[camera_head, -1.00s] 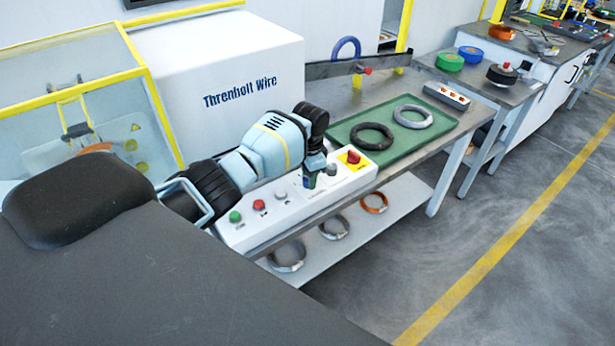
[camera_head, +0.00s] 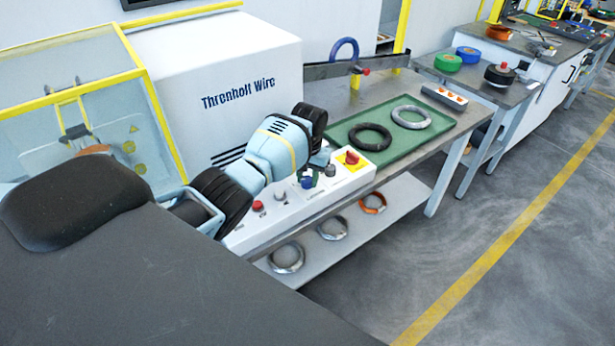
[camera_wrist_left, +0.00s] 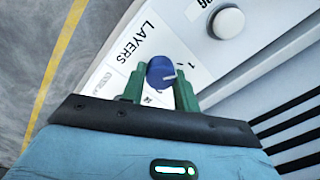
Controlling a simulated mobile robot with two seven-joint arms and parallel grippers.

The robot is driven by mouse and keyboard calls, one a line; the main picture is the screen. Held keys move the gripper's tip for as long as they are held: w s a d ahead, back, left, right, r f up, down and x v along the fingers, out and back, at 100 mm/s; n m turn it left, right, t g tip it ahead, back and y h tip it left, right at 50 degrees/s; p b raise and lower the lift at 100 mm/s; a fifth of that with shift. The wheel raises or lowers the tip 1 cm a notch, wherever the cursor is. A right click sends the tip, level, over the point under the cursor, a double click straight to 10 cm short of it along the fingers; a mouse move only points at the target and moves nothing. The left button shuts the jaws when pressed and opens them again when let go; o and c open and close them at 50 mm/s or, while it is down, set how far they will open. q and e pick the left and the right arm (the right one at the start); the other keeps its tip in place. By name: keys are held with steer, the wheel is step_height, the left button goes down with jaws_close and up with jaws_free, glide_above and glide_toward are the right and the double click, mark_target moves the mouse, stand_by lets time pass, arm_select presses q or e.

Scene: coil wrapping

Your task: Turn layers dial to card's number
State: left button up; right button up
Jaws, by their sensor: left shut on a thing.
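The blue layers dial (camera_wrist_left: 159,72) sits on the white control panel, next to the printed word LAYERS. Its white pointer mark faces right in the left wrist view, near a printed 1. The dial (camera_head: 307,182) also shows small in the head view. My left gripper (camera_wrist_left: 158,88) has its green fingers on either side of the dial and is shut on it; in the head view my left gripper (camera_head: 306,177) reaches down to the panel. Other scale numbers are hidden or too small to read. I cannot make out a card with a number. My right gripper is not in view.
The panel (camera_head: 342,185) also carries a red button (camera_head: 258,206), grey knobs (camera_head: 330,170) and a red stop button (camera_head: 352,157) on yellow. Behind it a green tray (camera_head: 385,150) holds two coils. A white Threnholt Wire cabinet (camera_head: 225,70) stands behind my arm.

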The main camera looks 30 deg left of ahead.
mark_target(308, 179)
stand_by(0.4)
arm_select(q)
steer(key=o, duration=1)
steer(key=shift+c, duration=0.2)
steer(key=shift+r, duration=3.9)
steer(key=shift+d+f, duration=0.1)
